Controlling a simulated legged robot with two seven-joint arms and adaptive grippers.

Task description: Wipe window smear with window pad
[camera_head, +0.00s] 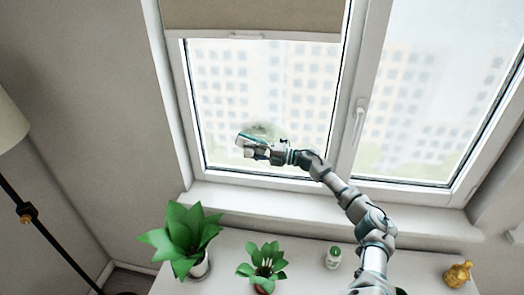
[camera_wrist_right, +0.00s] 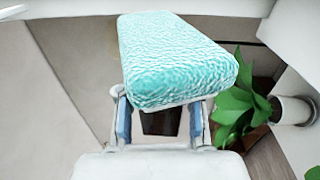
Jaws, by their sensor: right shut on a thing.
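My right gripper (camera_head: 262,151) is at the lower part of the left window pane (camera_head: 225,85). It is shut on the window pad (camera_wrist_right: 175,60), a turquoise, textured pad that fills the upper middle of the right wrist view. In the head view the pad (camera_head: 246,140) is a small pale block at the gripper's tip, close to the glass; I cannot tell if it touches. A dark greenish smear (camera_head: 262,131) shows on the pane just above and beside the pad, partly hidden by it. My left gripper is not in view.
A large plant (camera_head: 180,238), a smaller plant (camera_head: 262,265), a white-and-green container (camera_head: 333,257) and a gold figurine (camera_head: 457,274) stand on the white surface below the sill. A window handle (camera_head: 358,120) sticks out right of the pane. A blind (camera_head: 255,15) covers the top.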

